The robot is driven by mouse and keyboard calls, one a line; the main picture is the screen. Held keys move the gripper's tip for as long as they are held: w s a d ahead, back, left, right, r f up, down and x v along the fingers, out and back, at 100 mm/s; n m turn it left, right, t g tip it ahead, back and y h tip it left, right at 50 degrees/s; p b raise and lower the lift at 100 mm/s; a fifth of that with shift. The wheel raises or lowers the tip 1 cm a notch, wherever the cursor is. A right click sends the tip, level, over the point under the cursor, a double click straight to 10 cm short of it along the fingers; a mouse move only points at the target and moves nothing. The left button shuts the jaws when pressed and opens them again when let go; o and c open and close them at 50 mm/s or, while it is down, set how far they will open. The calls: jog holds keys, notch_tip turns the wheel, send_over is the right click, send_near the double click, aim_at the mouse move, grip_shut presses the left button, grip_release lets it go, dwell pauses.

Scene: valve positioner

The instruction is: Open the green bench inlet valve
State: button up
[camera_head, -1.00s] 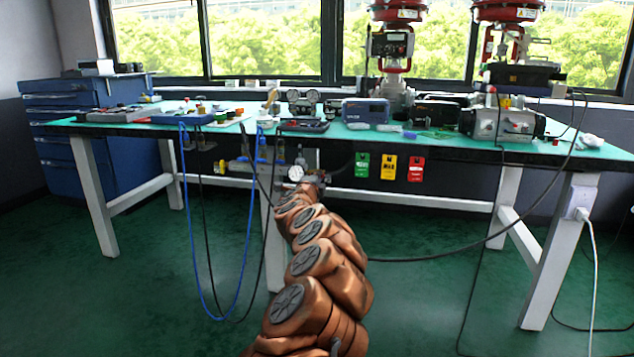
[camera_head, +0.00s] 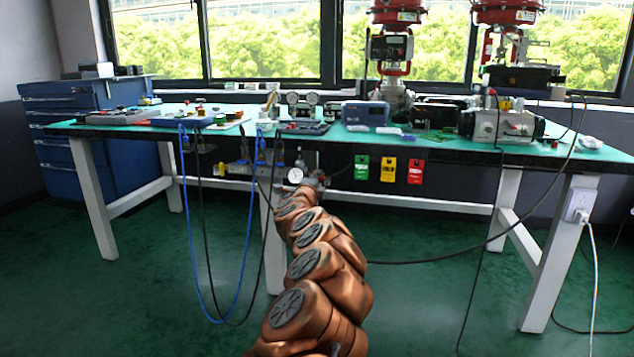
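A round pressure gauge (camera_head: 295,175) with a white face sits on the metal pipework (camera_head: 240,168) under the bench's front edge. Fittings with blue parts (camera_head: 261,151) stand on this pipework to the left of the gauge. I cannot make out a green valve handle for sure. My orange arm reaches forward to the pipework, and its far end is just right of and below the gauge. My gripper is mostly hidden behind my own arm links and too small to read. Whether it touches anything cannot be told.
The bench (camera_head: 350,146) has a green top with instruments on it. Green, yellow (camera_head: 388,169) and red tags hang from its front edge. A blue hose (camera_head: 246,250) and black cables loop below. White legs (camera_head: 93,200) and a blue cabinet (camera_head: 60,130) stand around open floor.

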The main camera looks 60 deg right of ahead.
jog(key=shift+s+a, duration=0.1)
jog(key=shift+a, duration=0.05)
jog(key=v, duration=1.1)
jog(key=shift+s+a, duration=0.15)
jog(key=shift+a, duration=0.15)
jog(key=shift+r, duration=0.1)
dwell(0.7)
